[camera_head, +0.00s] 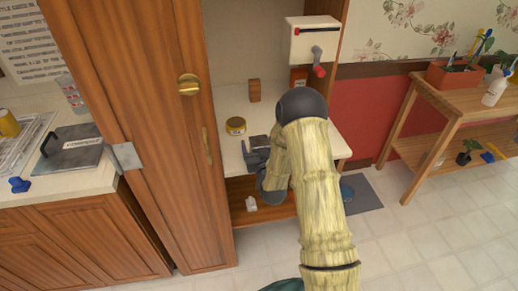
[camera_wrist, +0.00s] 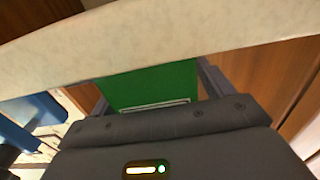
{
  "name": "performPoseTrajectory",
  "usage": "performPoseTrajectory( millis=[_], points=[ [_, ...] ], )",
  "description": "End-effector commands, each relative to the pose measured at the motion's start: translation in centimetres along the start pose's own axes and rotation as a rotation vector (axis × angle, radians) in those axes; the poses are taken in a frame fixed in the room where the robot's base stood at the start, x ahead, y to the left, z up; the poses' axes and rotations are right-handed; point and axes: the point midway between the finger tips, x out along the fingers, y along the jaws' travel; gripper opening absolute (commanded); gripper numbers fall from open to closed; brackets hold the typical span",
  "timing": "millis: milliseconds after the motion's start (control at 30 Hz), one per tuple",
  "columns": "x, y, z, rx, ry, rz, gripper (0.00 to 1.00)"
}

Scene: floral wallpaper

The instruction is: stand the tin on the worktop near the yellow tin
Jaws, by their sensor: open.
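In the wrist view a green box-like thing with a pale-edged label, perhaps the tin (camera_wrist: 152,84), shows between the spread fingers of my gripper (camera_wrist: 155,90). The worktop's edge (camera_wrist: 180,40) crosses in front of its upper part. I cannot tell whether the fingers touch it. The green thing is hidden in the head view.
A small brown block (camera_head: 254,90) stands at the back of the worktop. A wall-mounted white box with a crank (camera_head: 315,42) hangs above right. A lower wooden shelf (camera_head: 272,212) holds a small white item (camera_head: 251,204). A tall wooden door (camera_head: 140,110) stands left.

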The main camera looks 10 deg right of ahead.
Motion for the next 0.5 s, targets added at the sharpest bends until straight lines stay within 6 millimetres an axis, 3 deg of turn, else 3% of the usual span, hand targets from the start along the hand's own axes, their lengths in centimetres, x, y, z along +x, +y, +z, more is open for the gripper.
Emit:
performPoseTrajectory(
  millis=[267,500],
  points=[
    [-0.01,-0.01,-0.01,0.000,0.000,0.000,0.80],
    [-0.01,-0.02,-0.01,0.000,0.000,0.000,0.35]
  ],
)
